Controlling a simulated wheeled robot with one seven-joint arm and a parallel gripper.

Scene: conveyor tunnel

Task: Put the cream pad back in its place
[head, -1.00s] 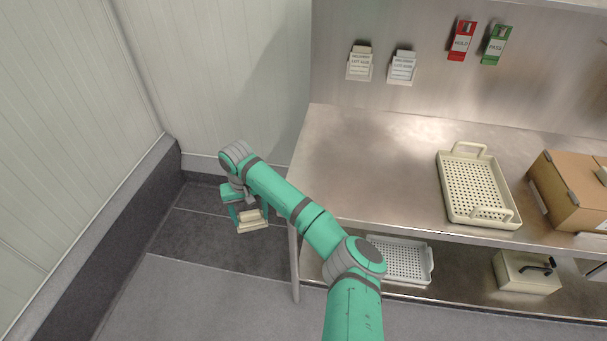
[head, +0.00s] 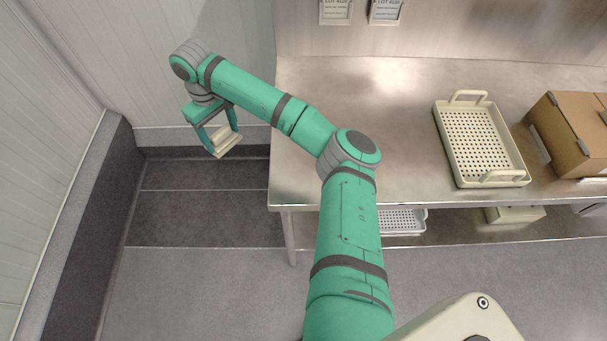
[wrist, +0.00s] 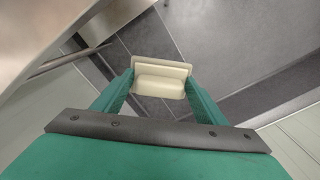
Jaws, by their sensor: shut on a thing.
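The cream pad (head: 227,142) is a small block with a raised grip on a wider plate. My gripper (head: 221,136) is shut on it, one finger at each side. My gripper holds it in the air over the dark floor, left of the steel table's left edge. In the wrist view the pad (wrist: 160,80) sits between the two green fingertips, its plate facing away from my gripper. The pad's underside is hidden. No clear place for the pad can be made out.
The steel table (head: 370,90) has a cream perforated tray (head: 457,172) and a cardboard box (head: 566,125) at its right. A white tray (head: 405,222) and a cream box (head: 515,214) are on the lower shelf. A pale wall (head: 60,90) stands at the left. The table's left half is clear.

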